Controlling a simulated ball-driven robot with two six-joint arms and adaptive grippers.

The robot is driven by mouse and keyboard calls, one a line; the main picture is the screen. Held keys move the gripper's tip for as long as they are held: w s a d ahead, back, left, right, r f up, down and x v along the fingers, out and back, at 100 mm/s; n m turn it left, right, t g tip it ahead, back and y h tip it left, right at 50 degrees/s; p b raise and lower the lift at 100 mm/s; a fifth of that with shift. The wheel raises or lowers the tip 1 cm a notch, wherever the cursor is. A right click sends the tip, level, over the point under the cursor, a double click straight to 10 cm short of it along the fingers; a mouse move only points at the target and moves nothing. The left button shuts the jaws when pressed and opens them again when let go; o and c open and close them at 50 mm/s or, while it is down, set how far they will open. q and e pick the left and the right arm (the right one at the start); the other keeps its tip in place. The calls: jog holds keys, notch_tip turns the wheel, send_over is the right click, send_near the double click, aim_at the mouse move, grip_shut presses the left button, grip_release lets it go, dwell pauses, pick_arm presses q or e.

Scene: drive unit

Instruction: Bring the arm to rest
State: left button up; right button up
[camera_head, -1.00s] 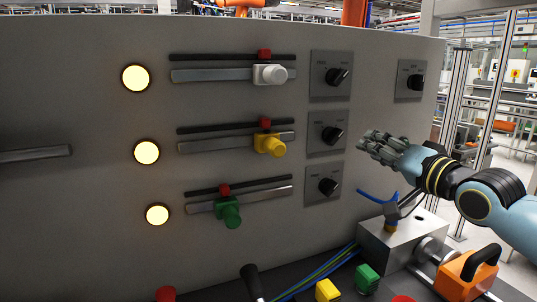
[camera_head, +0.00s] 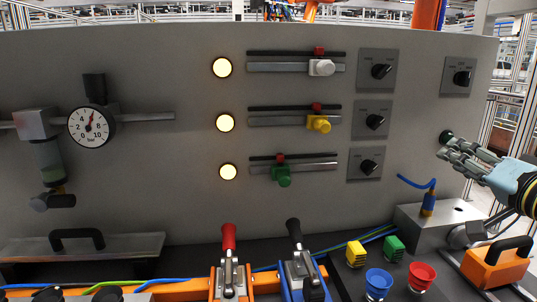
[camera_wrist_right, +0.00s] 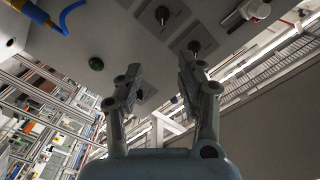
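My right arm (camera_head: 525,190) comes in from the right edge in the head view. Its gripper (camera_head: 446,154) points left in front of the grey panel, below the far-right rotary switch. In the right wrist view the two fingers of the gripper (camera_wrist_right: 160,78) stand apart with nothing between them. A dark green button (camera_head: 446,137) on the panel shows just above the fingertips; it also shows in the right wrist view (camera_wrist_right: 96,64), left of the fingers. My left gripper is not in view.
The grey panel (camera_head: 180,60) carries sliders, lit lamps and rotary switches (camera_head: 382,71).

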jog(key=s+a+f+n+g+h, duration=0.1)
jog(key=s+a+f+n+g, duration=0.45)
jog(key=s+f, duration=0.65)
jog(key=s+a+f+n+g+h, duration=0.1)
jog(key=s+f+g, duration=0.25)
jog(key=s, duration=0.65)
jog(key=s+a+f+n+g+h, duration=0.1)
jog(key=s+a+f+n+g, duration=0.3)
jog(key=s, duration=0.6)
jog(key=s+d+f+m+g+b, duration=0.1)
jog(key=s+d+f+b, duration=0.2)
jog(key=f, duration=1.5)
jog(key=s+d+f+m+g+b, duration=0.15)
jog(key=f+b, duration=0.35)
jog(key=f, duration=1.3)
pick_arm(q)
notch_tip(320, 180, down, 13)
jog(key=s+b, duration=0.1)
jog(key=b, duration=0.3)
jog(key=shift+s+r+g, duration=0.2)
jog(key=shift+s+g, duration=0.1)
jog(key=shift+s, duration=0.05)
pick_arm(e)
jog(key=s+d+f+g, duration=0.1)
jog(key=s+f, duration=1.5)
jog(key=f, duration=0.2)
jog(key=shift+d, duration=0.25)
